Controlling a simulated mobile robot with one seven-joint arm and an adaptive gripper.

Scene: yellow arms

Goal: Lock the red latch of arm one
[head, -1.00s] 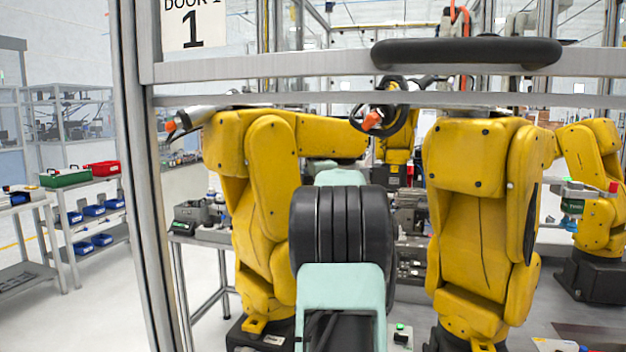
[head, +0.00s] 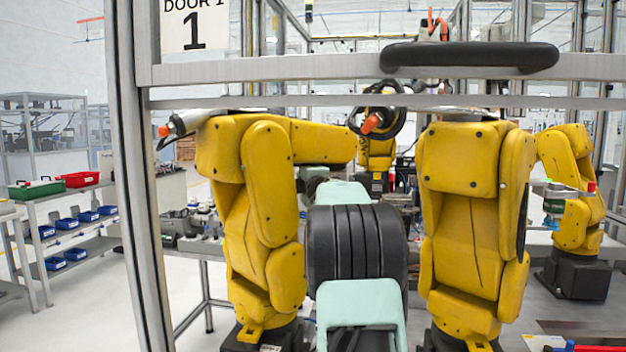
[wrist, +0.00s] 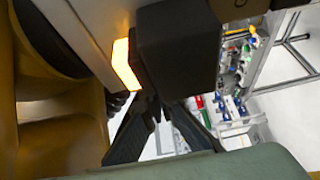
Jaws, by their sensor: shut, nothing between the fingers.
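Two large yellow arms stand in the head view, a left one (head: 262,205) and a right one (head: 468,220); no number on either can be read. An orange-red piece (head: 372,122) sits by a black ring between them, and another orange tip (head: 164,131) is at the far left end of the left arm. I cannot tell which, if either, is the red latch. My gripper (wrist: 160,100) shows in the wrist view as dark fingers, shut and empty, beside a yellow surface (wrist: 55,140). In the head view my own mint and black arm hides it.
A metal frame with a door sign (head: 194,25) and a black handle (head: 470,55) crosses the front. A smaller yellow arm (head: 575,190) stands at the right. A shelf with a red bin (head: 78,180), a green bin (head: 38,190) and blue bins is at the left, with clear floor nearby.

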